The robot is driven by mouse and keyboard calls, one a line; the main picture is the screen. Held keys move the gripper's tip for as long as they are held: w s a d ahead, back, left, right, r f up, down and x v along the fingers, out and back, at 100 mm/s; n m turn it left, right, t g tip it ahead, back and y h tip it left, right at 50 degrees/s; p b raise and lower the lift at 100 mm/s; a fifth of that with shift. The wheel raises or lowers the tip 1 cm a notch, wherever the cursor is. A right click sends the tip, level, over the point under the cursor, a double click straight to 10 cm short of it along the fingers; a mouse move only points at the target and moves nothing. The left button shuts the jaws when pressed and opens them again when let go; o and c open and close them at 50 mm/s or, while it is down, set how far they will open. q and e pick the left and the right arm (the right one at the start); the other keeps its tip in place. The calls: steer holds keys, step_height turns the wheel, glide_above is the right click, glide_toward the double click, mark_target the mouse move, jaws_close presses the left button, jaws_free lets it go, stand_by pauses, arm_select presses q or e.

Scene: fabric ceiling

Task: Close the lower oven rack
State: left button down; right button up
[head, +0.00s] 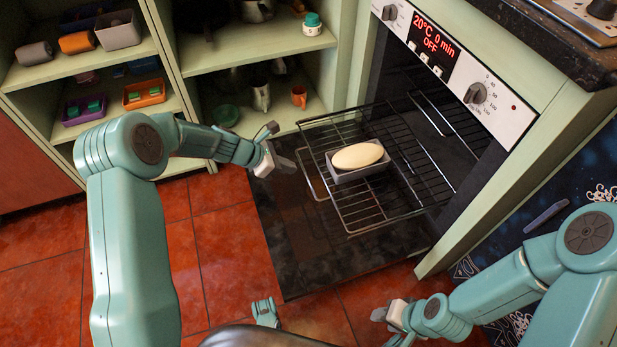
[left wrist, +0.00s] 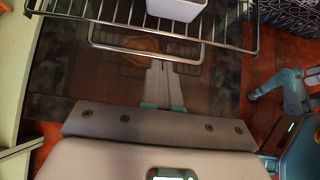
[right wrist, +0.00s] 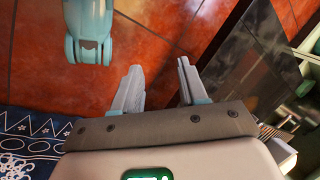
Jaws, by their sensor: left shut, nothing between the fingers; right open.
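The oven is open, with its dark door (head: 300,255) folded down. The upper rack (head: 365,212) is pulled out and carries a grey tin with a pale loaf (head: 357,155). The lower rack (head: 307,175) also sticks out beneath it, mostly hidden by the upper one. In the left wrist view the lower rack's front bar (left wrist: 115,47) crosses just beyond my fingertips. My left gripper (head: 284,163) is shut and empty, close in front of that bar; I cannot tell whether it touches. My right gripper (right wrist: 158,68) is open and empty, low to the right of the door.
Green shelves (head: 230,50) with cups and trays stand at the left. The oven's control panel (head: 455,65) is above the opening, reading OFF. A dark blue patterned cabinet front (head: 560,180) is at the right. Red floor tiles (head: 215,240) lie clear left of the door.

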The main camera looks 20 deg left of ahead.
mark_target(308, 179)
arm_select(q)
steer(key=b+x, duration=0.3)
steer(key=x, duration=0.5)
steer(key=shift+w+d+f, duration=0.1)
steer(key=shift+d+f, duration=0.05)
steer(key=shift+f, duration=0.05)
steer(key=shift+w+d+f+b, duration=0.3)
steer(key=shift+d+f+b, duration=0.05)
steer(key=shift+d+b, duration=0.1)
arm_select(e)
steer(key=shift+t, duration=0.4)
steer(key=f, duration=0.1)
steer(key=w+f, duration=0.1)
steer(key=f, duration=0.2)
steer(key=shift+w+d, duration=0.35)
steer(key=shift+r, duration=0.1)
